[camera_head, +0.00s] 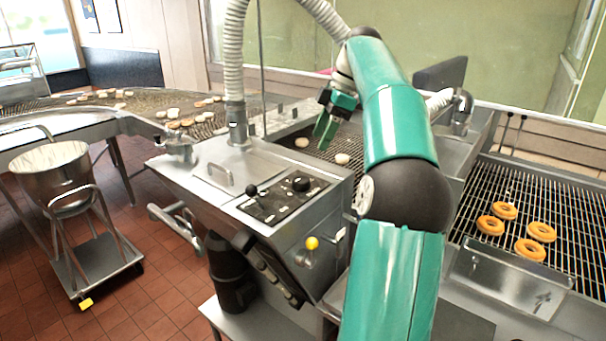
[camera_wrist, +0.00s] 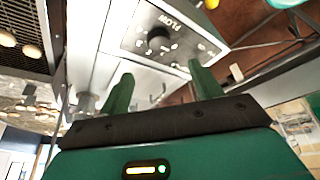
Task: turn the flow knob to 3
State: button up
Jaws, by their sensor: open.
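In the head view, a black round knob (camera_head: 300,184) sits on the dark control panel of the steel machine, and seems to be the same one. My gripper (camera_head: 326,130) is above and behind that panel, apart from it. In the wrist view my gripper (camera_wrist: 162,78) has its two green fingers wide apart, with nothing between them.
A ribbed hose (camera_head: 235,60) rises at the left. Several doughnuts (camera_head: 530,249) lie on the right wire rack (camera_head: 480,190). A steel bowl (camera_head: 50,165) stands on a cart.

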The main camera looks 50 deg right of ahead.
aim_at(301, 178)
jog(key=x, duration=1.1)
jog(key=shift+w+f, duration=0.1)
jog(key=shift+f, duration=0.3)
jog(key=c, duration=1)
